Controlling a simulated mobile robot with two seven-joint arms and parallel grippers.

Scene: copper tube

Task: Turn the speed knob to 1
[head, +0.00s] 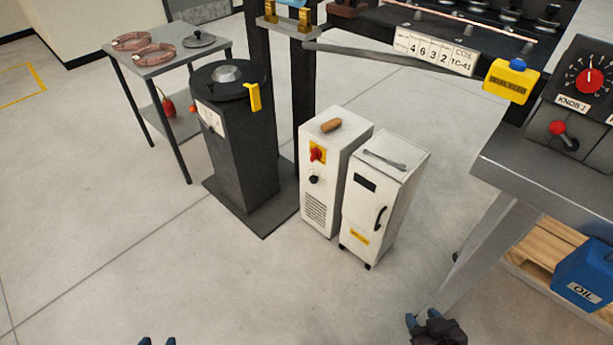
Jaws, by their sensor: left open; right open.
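A red knob (589,81) with a white pointer sits on a dark round dial on the control panel (567,100) at the right edge. White scale marks ring it, too small to read for certain, and a label (572,104) below seems to read KNOB 1. A red-tipped lever (558,128) is under the label. I cannot tell for sure that this is the speed knob. My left gripper (158,341) is open at the bottom edge, with only its fingertips showing. My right gripper (423,316) is open, low in the picture, far below the panel. Both are empty.
A grey bench (530,165) carries the panel. Two white cabinets (335,150) (385,195) stand mid-floor; one has a red switch and a black knob (314,180). A dark pedestal (245,150) and a side table (165,60) are left. A blue oil can (585,272) sits below right.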

